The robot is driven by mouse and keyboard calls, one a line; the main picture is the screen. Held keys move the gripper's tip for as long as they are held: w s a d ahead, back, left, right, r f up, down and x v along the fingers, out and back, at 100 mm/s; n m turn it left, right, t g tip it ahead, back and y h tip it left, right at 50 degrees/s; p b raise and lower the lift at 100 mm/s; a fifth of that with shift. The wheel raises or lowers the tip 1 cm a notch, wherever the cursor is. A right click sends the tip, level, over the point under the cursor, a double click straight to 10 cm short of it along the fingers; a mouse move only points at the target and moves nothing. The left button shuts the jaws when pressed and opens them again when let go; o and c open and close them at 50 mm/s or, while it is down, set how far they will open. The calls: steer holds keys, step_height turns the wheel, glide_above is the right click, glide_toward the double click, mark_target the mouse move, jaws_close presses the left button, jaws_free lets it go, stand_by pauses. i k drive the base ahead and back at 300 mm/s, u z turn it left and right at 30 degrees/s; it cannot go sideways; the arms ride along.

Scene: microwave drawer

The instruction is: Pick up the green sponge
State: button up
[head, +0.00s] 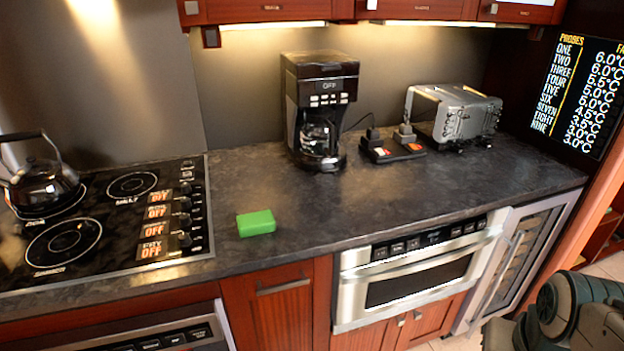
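The green sponge (256,223) lies flat on the dark countertop (290,205), near its front edge and just right of the stovetop. Nothing touches it and its top is fully visible. Part of my arm shows at the bottom right corner, well away from the sponge and low in front of the cabinets. My gripper's fingers are not visible.
A stovetop (105,220) with a kettle (42,185) is at the left. A black coffee maker (318,110) and a silver toaster (455,115) stand at the back. A microwave drawer (418,277) sits under the counter. The counter around the sponge is clear.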

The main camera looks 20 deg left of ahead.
mark_target(260, 222)
steer(key=i, duration=1.3)
steer(key=u, duration=3.05)
